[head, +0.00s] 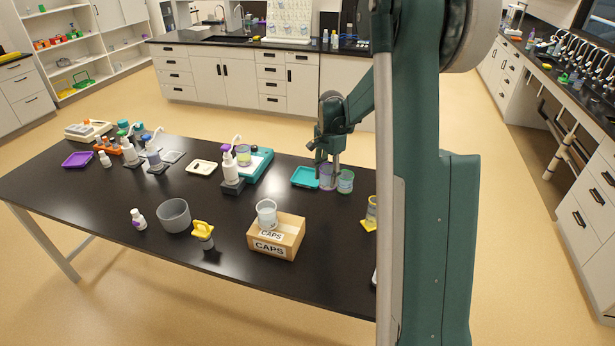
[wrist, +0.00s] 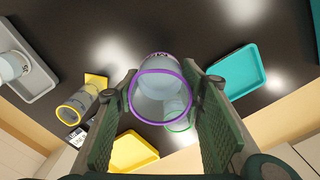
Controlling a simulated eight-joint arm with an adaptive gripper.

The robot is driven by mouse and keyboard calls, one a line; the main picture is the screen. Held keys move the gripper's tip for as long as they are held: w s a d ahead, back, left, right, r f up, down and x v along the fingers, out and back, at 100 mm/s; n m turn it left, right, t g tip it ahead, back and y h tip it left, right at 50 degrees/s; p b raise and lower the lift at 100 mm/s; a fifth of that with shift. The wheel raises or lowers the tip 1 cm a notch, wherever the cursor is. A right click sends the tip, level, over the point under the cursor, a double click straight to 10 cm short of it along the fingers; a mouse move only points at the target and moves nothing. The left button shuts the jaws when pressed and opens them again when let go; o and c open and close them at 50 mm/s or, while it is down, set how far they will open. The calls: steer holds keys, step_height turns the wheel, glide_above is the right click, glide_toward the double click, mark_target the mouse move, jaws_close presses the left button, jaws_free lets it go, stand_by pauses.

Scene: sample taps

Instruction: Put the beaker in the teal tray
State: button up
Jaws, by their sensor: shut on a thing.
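A clear beaker with a purple rim (head: 327,180) is between the fingers of my gripper (head: 331,164). In the wrist view the purple-rimmed beaker (wrist: 160,95) sits between both finger pads of my gripper (wrist: 160,108), which is shut on it. I cannot tell whether its base touches the table. The teal tray (head: 304,178) lies just left of the beaker in the head view; the tray (wrist: 236,74) is to the right in the wrist view, and its visible part is empty.
A green-rimmed beaker (head: 346,183) stands close beside the purple-rimmed one. A yellow-rimmed beaker (head: 371,208) stands further right, partly hidden by my arm. A box labelled CAPS (head: 287,245) with a clear beaker (head: 267,213) is nearer the front.

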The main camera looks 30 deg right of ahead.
steer(key=p, duration=0.2)
glide_above(307, 179)
steer(key=shift+w+d+f, duration=0.1)
steer(key=shift+d+f, duration=0.05)
steer(key=shift+f, duration=0.5)
steer(key=shift+f, duration=0.1)
steer(key=shift+f, duration=3.05)
steer(key=shift+f, duration=1.85)
steer(key=shift+f, duration=0.2)
steer(key=o, duration=1)
steer(key=shift+c, duration=0.2)
